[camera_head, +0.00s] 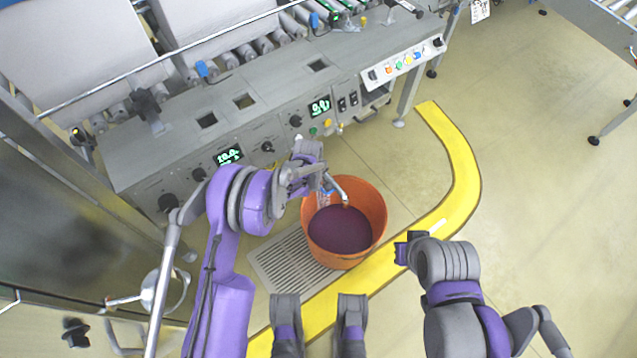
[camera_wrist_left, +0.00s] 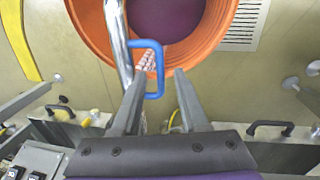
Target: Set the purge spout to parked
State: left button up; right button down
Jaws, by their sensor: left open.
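The purge spout (camera_head: 341,189) is a bent chrome pipe coming from the machine front. Its outlet hangs over an orange bucket (camera_head: 376,208) of dark purple liquid. The chrome pipe (camera_wrist_left: 117,40) also crosses the bucket rim (camera_wrist_left: 215,35) in the left wrist view. A blue loop handle (camera_wrist_left: 159,58) sits beside the pipe. My left gripper (camera_wrist_left: 159,76) is open, with the blue loop in front of and partly between its fingertips. I cannot tell whether they touch. In the head view my left gripper (camera_head: 322,183) is partly hidden by its wrist. My right gripper (camera_head: 404,248) is away from the spout, right of the bucket.
The grey machine front (camera_head: 262,128) has knobs and displays behind the bucket. A floor grate (camera_head: 285,268) lies left of the bucket. A curved yellow floor stripe (camera_head: 455,165) runs past its right side. Open floor (camera_head: 540,200) lies to the right.

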pick_arm(q)
grip_shut()
dwell(1.4)
